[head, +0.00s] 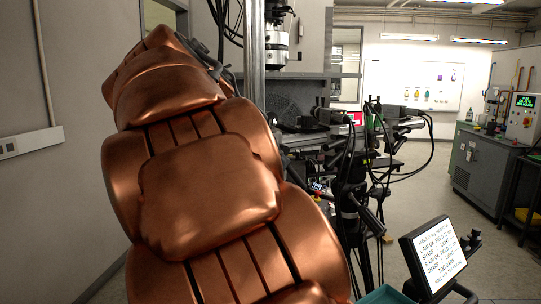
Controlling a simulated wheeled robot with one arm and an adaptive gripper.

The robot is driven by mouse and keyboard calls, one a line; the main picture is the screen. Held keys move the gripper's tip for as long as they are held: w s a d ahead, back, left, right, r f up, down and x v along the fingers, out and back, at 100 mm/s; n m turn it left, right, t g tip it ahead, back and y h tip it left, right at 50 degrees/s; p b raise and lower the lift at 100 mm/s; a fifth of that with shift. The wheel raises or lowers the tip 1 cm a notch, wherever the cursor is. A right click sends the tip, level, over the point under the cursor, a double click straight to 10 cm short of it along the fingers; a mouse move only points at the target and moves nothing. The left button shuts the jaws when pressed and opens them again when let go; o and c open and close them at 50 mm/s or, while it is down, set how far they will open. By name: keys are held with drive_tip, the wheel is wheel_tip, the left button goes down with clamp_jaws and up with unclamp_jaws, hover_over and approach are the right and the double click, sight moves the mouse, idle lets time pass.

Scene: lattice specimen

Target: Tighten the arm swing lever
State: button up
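I cannot make out the arm swing lever for certain in the head view. A machine with a vertical metal column (253,45) stands at the centre, with a dark and silver head unit (277,35) beside the column. A cluster of black arms, joints and cables (352,190) is at the right of the machine. Several dark bars and handles stick out there, too tangled to tell apart. My copper-coloured arm fills the left and lower middle and hides part of the machine. My gripper does not show.
A tilted screen with handwritten text (437,258) stands at the lower right. A grey cabinet (483,165) and a control box with a green display (523,118) are along the right wall. A whiteboard (412,85) hangs at the back. Open floor (415,185) lies between.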

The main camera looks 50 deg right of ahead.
drive_tip(key=shift+v, duration=3)
drive_tip(key=shift+d+f, duration=0.1)
drive_tip(key=x, duration=0.5)
drive_tip(key=shift+d+f, duration=0.2)
drive_tip(key=shift+d, duration=0.15)
drive_tip(key=shift+r+p, duration=0.35)
drive_tip(key=shift+p, duration=0.25)
drive_tip(key=y+p, duration=0.1)
drive_tip(key=p, duration=0.2)
drive_tip(key=r+y+p, duration=0.1)
drive_tip(key=y+p, duration=0.1)
drive_tip(key=p, duration=0.1)
drive_tip(key=shift+m+t+y, duration=0.3)
drive_tip(key=shift+t, duration=0.1)
drive_tip(key=y+p, duration=0.1)
drive_tip(key=p, duration=0.1)
drive_tip(key=r+y+p, duration=0.1)
drive_tip(key=p, duration=0.2)
drive_tip(key=shift+d+t+y+p, duration=0.15)
drive_tip(key=shift+t+y+p, duration=0.15)
drive_tip(key=y+p, duration=0.1)
drive_tip(key=p, duration=0.1)
drive_tip(key=y+p, duration=0.2)
drive_tip(key=p, duration=0.1)
drive_tip(key=shift+s+d+r+m+t+p, duration=0.15)
drive_tip(key=shift+d+r+m+t+p, duration=0.15)
drive_tip(key=shift+m+t, duration=0.1)
